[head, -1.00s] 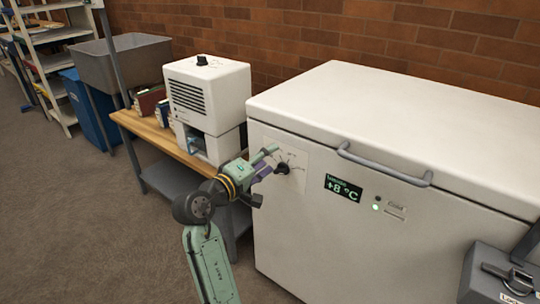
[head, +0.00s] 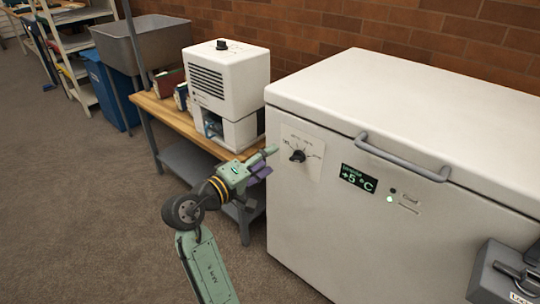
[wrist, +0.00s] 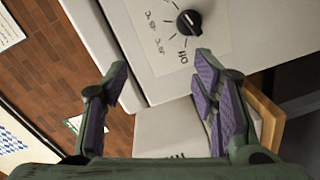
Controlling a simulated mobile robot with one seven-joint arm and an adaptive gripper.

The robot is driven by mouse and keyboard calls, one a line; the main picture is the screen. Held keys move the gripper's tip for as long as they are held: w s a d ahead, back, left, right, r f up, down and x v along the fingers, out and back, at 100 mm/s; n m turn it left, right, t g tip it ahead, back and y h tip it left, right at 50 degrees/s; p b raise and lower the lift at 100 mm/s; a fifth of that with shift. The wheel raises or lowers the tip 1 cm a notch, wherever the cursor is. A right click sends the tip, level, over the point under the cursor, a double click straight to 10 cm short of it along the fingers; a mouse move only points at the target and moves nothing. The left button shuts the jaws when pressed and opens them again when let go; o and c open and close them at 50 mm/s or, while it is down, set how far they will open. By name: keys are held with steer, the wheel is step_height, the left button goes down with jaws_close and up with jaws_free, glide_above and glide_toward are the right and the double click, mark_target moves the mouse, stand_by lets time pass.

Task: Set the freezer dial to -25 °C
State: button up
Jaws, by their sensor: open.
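The freezer dial (head: 298,156) is a black round knob on a white plate on the front of the chest freezer (head: 400,95). It also shows at the top of the wrist view (wrist: 188,22), with printed marks around it and the word OFF; the other labels are hard to read. I cannot tell surely which mark it points to. The freezer display (head: 358,178) reads +5 °C, with a green light lit beside it. My gripper (head: 268,160) is open and empty, left of the dial and apart from it. Its purple-padded fingers (wrist: 160,72) show spread in the wrist view.
A white boxy device (head: 226,85) with its own top knob stands on a wooden bench (head: 168,112) left of the freezer. A freezer handle (head: 400,160) juts out right of the dial. A grey case (head: 500,275) is at lower right. Floor at left is clear.

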steer(key=shift+s+a, duration=0.25)
steer(key=shift+s, duration=0.1)
steer(key=shift+r+p, duration=0.1)
steer(key=shift+p, duration=0.25)
